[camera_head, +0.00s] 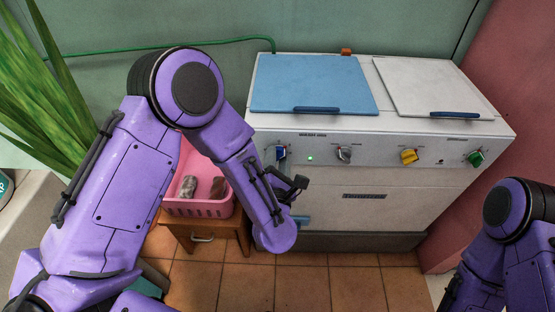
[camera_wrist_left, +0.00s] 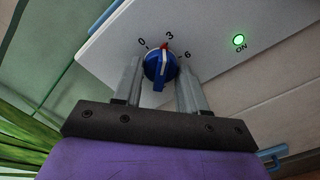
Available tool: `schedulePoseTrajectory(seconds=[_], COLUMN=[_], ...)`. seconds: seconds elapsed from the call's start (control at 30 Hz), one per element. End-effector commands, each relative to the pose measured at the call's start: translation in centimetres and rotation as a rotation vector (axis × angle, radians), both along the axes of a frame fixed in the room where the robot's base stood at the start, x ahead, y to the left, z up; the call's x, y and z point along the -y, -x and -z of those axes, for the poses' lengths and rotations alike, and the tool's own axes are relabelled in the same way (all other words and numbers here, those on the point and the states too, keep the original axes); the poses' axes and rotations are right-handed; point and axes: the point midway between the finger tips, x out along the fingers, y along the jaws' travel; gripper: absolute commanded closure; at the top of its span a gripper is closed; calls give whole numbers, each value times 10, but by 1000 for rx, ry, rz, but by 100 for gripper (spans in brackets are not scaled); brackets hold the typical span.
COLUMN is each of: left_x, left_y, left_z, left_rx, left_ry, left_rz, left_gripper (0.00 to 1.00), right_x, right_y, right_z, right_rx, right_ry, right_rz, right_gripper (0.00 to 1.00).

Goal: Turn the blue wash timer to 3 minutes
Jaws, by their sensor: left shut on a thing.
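The blue wash timer (camera_head: 281,153) is the leftmost knob on the white washer's front panel. In the left wrist view the blue timer knob (camera_wrist_left: 158,68) has a red-tipped pointer, with 0, 3 and 6 printed around it. The red tip points at or very close to the 3. My left gripper (camera_wrist_left: 160,75) has one finger on each side of the knob and is shut on it. In the head view my left forearm comes up from below the panel and hides part of the gripper. My right arm shows at the lower right; its gripper is out of view.
A green lamp (camera_head: 310,158) marked ON is lit beside the timer. Grey (camera_head: 344,154), yellow (camera_head: 409,156) and green (camera_head: 475,158) knobs sit further right. A pink basket (camera_head: 190,207) stands on a wooden stool (camera_head: 203,229) left of the washer. A plant is at far left.

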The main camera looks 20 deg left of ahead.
Motion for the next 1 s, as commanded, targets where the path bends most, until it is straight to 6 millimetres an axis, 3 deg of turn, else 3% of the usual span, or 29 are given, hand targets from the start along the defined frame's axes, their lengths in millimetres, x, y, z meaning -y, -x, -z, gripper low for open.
schedulePoseTrajectory(seconds=[0.17, 0.2, 0.27, 0.63, 1.0], left_x=[1, 1, 1, 3, 25], left_y=[1, 1, 1, 8, 85], left_z=[2, 2, 2, 1, 2], left_rx=[-5, -5, -4, -2, -3], left_ry=[-1, -1, 0, 2, -1], left_rz=[3, 3, 3, 3, 5], left_gripper=[89, 55, 36, 35, 35], right_x=[0, 0, 0, 0, 0], right_y=[0, 0, 0, 0, 0], right_z=[0, 0, 0, 1, 7], right_rx=[0, 0, 0, 0, 0], right_ry=[0, 0, 0, 0, 0], right_rz=[0, 0, 0, 0, 0], right_gripper=[61, 61, 61, 61, 61])
